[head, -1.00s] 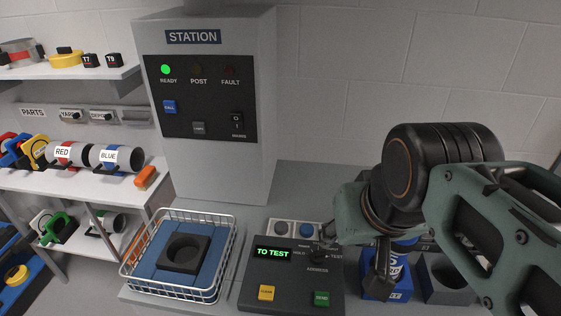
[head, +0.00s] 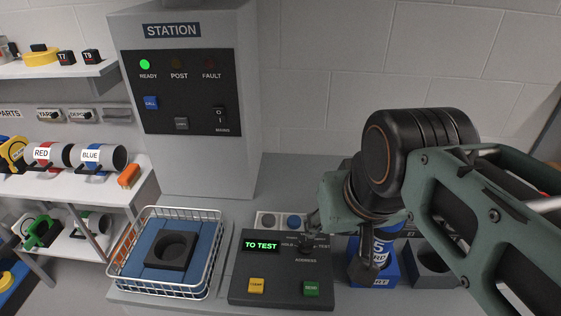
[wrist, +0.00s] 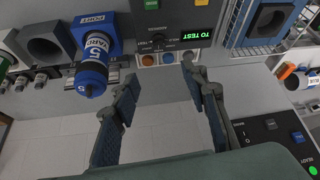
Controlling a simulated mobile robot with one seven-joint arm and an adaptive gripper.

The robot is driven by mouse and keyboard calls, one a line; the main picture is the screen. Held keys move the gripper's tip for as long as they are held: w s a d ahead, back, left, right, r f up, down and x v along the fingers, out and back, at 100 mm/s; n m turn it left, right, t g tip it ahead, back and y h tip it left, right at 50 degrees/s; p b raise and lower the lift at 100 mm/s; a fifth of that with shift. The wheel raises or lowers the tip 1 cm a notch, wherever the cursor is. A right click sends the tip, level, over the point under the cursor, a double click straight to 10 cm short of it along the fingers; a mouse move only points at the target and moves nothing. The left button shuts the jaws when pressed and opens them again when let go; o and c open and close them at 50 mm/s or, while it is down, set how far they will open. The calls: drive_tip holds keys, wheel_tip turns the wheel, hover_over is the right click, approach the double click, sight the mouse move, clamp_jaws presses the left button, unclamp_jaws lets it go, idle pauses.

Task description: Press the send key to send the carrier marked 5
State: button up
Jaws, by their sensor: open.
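The dark control console (head: 240,291) shows a green "TO TEST" display (head: 262,245). The green SEND key (head: 311,288) is at its front right; it also shows at the top of the wrist view (wrist: 152,4). The yellow key (head: 256,286) sits left of it. The blue carrier marked 5 (wrist: 94,62), also labelled YARD, stands in the blue port block (head: 386,272) right of the console. My gripper (wrist: 160,76) is open and empty, behind the console's address knob (wrist: 157,40) and beside the carrier. My arm partly hides the carrier in the head view.
A wire basket (head: 213,262) with a blue lining and dark ring block stands left of the console. The grey station cabinet (head: 190,165) rises behind, its READY lamp (head: 145,64) green. A grey socket block (head: 433,262) is right of the port. Shelves (head: 130,205) stand left.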

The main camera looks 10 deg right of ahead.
drive_tip(key=shift+c, duration=0.3)
clamp_jaws()
idle(1.2)
